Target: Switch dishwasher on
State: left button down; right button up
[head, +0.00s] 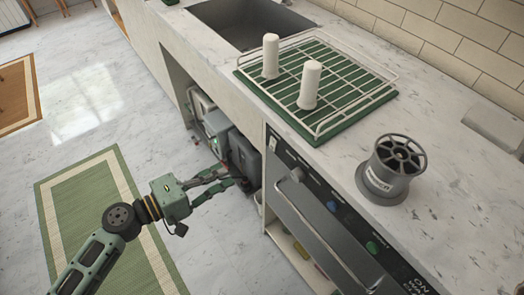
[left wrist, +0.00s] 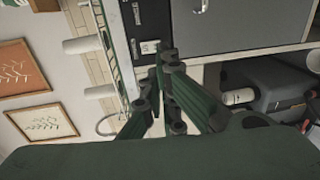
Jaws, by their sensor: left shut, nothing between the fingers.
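The dishwasher (head: 318,222) is built in under the counter at the right, with a grey door and a long bar handle (head: 315,225). Its dark control panel (head: 300,168) carries black, blue (head: 332,206) and green (head: 372,247) buttons, and a small white switch-like piece (head: 273,143) at its left end. In the left wrist view, turned sideways, this white piece (left wrist: 150,46) shows just beyond my fingertips. My left gripper (head: 240,181) is shut and empty, in front of the cabinet opening left of the dishwasher. Contact with the panel cannot be told. My right gripper is out of view.
A green drying rack (head: 338,132) with two white cylinders stands on the counter, beside the sink (head: 250,22). A grey round holder (head: 390,170) stands farther right. Grey machines (head: 218,128) fill the open cabinet. The floor at left is clear, with a green rug (head: 85,205).

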aim_at(272, 149)
pick_arm(q)
jog(key=p+x, duration=0.3)
jog(key=x, duration=0.9)
jog(key=shift+w+d, duration=0.2)
jog(key=shift+x, duration=0.75)
jog(key=shift+f, duration=0.15)
